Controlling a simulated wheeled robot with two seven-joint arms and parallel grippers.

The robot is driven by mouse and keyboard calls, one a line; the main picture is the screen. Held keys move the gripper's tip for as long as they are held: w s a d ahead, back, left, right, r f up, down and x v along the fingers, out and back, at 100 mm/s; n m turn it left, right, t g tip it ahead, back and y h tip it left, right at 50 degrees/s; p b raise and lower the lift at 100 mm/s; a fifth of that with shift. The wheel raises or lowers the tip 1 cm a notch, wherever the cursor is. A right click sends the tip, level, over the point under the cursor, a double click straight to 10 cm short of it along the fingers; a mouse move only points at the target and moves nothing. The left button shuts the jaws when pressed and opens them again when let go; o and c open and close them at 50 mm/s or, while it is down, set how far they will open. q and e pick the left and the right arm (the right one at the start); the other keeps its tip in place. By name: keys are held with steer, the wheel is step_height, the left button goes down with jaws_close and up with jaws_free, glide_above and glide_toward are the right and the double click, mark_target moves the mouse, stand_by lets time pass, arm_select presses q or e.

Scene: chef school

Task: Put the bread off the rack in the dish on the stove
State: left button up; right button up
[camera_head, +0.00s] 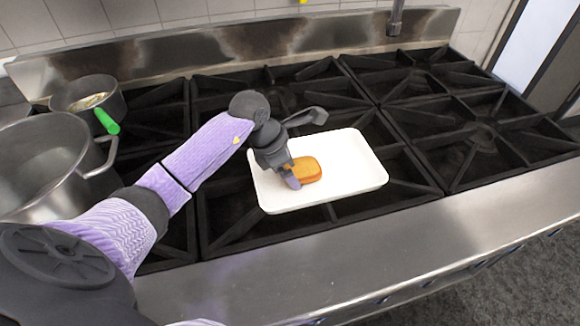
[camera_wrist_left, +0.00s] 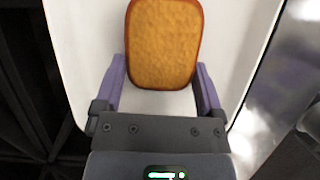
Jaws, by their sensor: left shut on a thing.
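The bread (camera_head: 308,169), a golden-brown slice, is over the white dish (camera_head: 350,165) on the stove, left of the dish's middle. My left gripper (camera_head: 291,181) is shut on the bread, with its fingers at the slice's sides. The left wrist view shows the bread (camera_wrist_left: 164,45) between the purple fingers (camera_wrist_left: 161,85), with the white dish (camera_wrist_left: 75,50) behind it. I cannot tell whether the bread touches the dish floor. My right gripper is not in view, and no rack shows.
The black stove grates (camera_head: 440,120) spread around the dish. A large steel pot (camera_head: 45,165) and a smaller pot (camera_head: 88,95) with a green-ended handle stand at the left. A faucet-like metal pipe (camera_head: 396,18) is at the back. The steel front edge (camera_head: 400,235) is clear.

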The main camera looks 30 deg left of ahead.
arm_select(q)
steer(key=shift+s+f+b, duration=0.35)
steer(key=shift+f+b, duration=0.05)
steer(key=shift+f, duration=0.25)
steer(key=o, duration=0.9)
steer(key=shift+f, duration=0.1)
steer(key=shift+d+r, duration=0.1)
steer(key=shift+r, duration=0.25)
steer(key=p+v, duration=0.1)
steer(key=v, duration=0.3)
steer(key=p+v, duration=0.1)
steer(key=v, duration=0.3)
steer(key=w+p+v, duration=0.1)
steer(key=v, duration=0.3)
steer(key=shift+r, duration=0.5)
